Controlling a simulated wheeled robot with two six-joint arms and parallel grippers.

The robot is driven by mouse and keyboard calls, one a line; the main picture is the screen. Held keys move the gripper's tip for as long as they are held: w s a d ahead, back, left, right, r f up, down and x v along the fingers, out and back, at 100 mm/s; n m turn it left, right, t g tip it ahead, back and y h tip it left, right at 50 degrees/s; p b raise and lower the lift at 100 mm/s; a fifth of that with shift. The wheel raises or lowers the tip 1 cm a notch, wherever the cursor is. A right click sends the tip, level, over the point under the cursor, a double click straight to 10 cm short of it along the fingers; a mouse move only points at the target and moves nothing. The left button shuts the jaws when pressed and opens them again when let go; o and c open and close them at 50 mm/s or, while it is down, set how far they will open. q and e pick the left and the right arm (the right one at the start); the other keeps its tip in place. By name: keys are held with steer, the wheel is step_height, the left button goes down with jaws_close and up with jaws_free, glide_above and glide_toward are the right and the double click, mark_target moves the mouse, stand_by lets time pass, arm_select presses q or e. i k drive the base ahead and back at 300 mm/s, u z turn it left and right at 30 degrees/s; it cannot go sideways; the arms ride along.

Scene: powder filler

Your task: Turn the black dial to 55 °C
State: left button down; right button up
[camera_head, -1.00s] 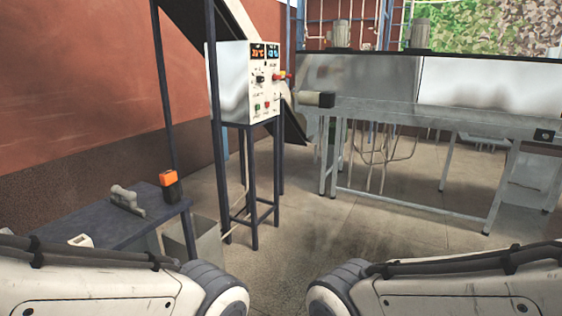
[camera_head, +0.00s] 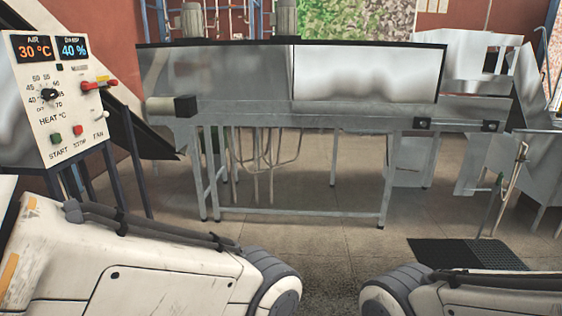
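My two arms show at the bottom, well below and apart from the panel. Neither gripper is in view.
A red-handled switch (camera_head: 98,85), a green START button (camera_head: 56,139) and a red stop button (camera_head: 78,131) share the panel. A long metal machine table (camera_head: 300,112) stands ahead. A black mat (camera_head: 465,253) lies at right. The floor between is clear.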

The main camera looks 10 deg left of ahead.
mark_target(47, 94)
steer(key=u, duration=0.05)
steer(key=i, duration=1.85)
steer(key=u, duration=1.25)
steer(key=i, duration=1.3)
steer(key=u, duration=0.75)
